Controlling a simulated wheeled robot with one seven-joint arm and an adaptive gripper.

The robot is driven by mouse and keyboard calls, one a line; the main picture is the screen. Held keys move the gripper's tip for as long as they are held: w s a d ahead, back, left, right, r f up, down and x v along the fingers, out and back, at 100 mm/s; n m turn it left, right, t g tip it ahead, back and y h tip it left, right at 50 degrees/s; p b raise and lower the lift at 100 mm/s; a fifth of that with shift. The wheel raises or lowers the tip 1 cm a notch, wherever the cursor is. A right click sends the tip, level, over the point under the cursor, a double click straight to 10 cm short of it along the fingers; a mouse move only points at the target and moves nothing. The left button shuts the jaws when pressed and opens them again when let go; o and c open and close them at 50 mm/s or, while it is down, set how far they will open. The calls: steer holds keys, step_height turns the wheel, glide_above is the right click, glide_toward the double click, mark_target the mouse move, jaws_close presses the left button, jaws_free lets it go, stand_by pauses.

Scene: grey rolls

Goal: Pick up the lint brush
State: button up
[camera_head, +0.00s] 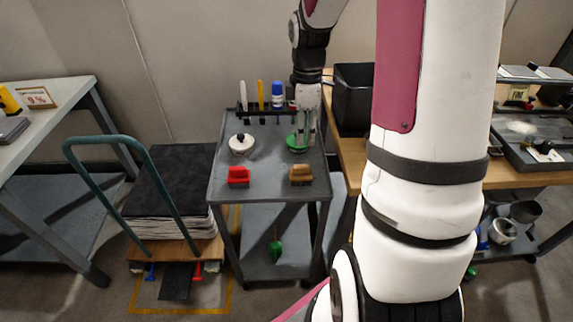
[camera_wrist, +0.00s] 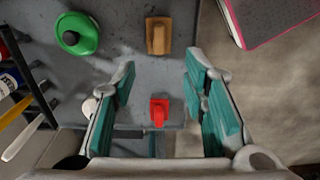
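Two small brush-like things lie on the grey cart top: a red one (camera_head: 238,176) at front left and a brown one (camera_head: 300,175) at front right. I cannot tell for sure which is the lint brush. In the wrist view the red one (camera_wrist: 159,112) shows between the fingers and the brown one (camera_wrist: 158,36) shows beyond the fingertips, both apart from the fingers. My gripper (camera_head: 303,142) hangs over the back right of the cart, by a green round thing. In the wrist view its teal-padded fingers (camera_wrist: 160,68) are wide apart and empty.
The green round thing (camera_wrist: 78,33) and a white round one with a dark knob (camera_head: 242,144) share the cart top (camera_head: 268,180). A rack with upright handles and a blue-capped bottle (camera_head: 278,92) lines its back edge. A black bin (camera_head: 352,98) stands right, on a wooden table.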

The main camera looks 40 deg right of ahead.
steer(key=b, duration=0.1)
glide_above(301, 166)
steer(key=f, duration=0.8)
steer(key=shift+s+d+f, duration=0.1)
steer(key=shift+s+f, duration=0.15)
steer(key=shift+w+f+b, duration=0.2)
steer(key=shift+f+b, duration=0.2)
steer(key=shift+f, duration=2.25)
steer(key=shift+c, duration=0.6)
jaws_close()
